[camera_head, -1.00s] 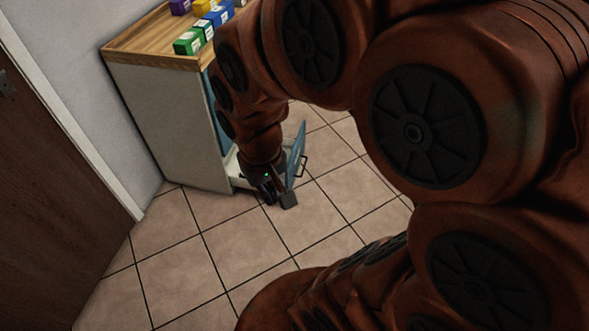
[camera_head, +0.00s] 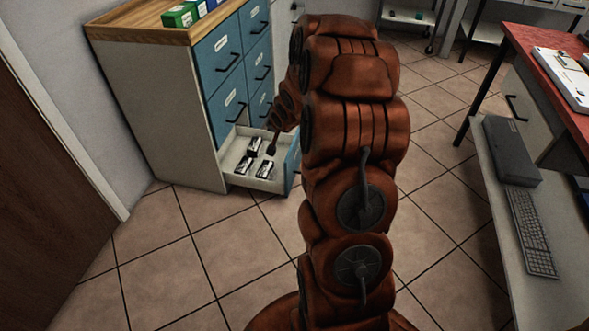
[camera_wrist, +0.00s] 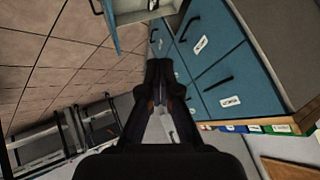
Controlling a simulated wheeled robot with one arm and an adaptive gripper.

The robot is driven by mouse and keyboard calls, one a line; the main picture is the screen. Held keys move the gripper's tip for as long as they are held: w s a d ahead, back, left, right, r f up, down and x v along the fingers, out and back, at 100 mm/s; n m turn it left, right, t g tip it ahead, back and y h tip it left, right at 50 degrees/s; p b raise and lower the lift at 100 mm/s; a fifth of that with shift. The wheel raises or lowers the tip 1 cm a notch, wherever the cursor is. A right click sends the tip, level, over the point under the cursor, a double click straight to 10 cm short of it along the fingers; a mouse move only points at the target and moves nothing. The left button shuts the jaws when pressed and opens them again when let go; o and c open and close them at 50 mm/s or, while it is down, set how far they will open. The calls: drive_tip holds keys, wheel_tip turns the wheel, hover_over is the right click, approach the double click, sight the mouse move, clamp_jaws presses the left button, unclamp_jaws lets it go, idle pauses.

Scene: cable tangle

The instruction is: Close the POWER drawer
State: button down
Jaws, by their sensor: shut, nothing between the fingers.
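One bottom drawer (camera_head: 292,166) of the blue-fronted cabinet stands open, with a white inside and several black-and-white items lying in it. Its label cannot be read here, so I cannot confirm that it is the POWER drawer. In the wrist view the open drawer (camera_wrist: 108,22) shows at the top, left of the cabinet fronts. My gripper (camera_wrist: 160,66) is shut and empty, pointing along the cabinet face. In the head view my gripper (camera_head: 271,148) appears as a dark tip over or beside the open drawer; contact cannot be judged. My arm hides part of the cabinet's right side.
The other cabinet drawers (camera_head: 217,54) look closed, with black handles. Coloured boxes (camera_head: 184,14) stand on the wooden top. A desk with a keyboard (camera_head: 530,230) is at the right. Tiled floor (camera_head: 190,250) is clear in front of the cabinet.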

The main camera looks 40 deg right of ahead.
drive_tip(key=w+d+f+m+t+b, duration=0.2)
drive_tip(key=w+d+f+b, duration=0.15)
drive_tip(key=d+f, duration=0.45)
drive_tip(key=s+d+f+m+t+b, duration=0.1)
drive_tip(key=d+f+m+t+b, duration=0.15)
drive_tip(key=f+b, duration=0.45)
drive_tip(key=s+d+f+m+t+b, duration=0.2)
drive_tip(key=d+f+b, duration=0.15)
drive_tip(key=f, duration=0.75)
drive_tip(key=m+t+b, duration=0.3)
drive_tip(key=m+b, duration=0.1)
drive_tip(key=b, duration=0.3)
approach(290, 155)
drive_tip(key=w+d, duration=0.2)
drive_tip(key=d, duration=0.1)
drive_tip(key=w, duration=0.1)
drive_tip(key=w+b, duration=0.1)
drive_tip(key=w+a+b, duration=0.1)
drive_tip(key=shift+a+f+n+h, duration=0.1)
drive_tip(key=shift+f+n+h, duration=0.15)
drive_tip(key=shift+f+h, duration=0.05)
drive_tip(key=shift+w+a+r+b, duration=0.15)
drive_tip(key=shift+w+a+b, duration=0.2)
drive_tip(key=shift+w, duration=0.25)
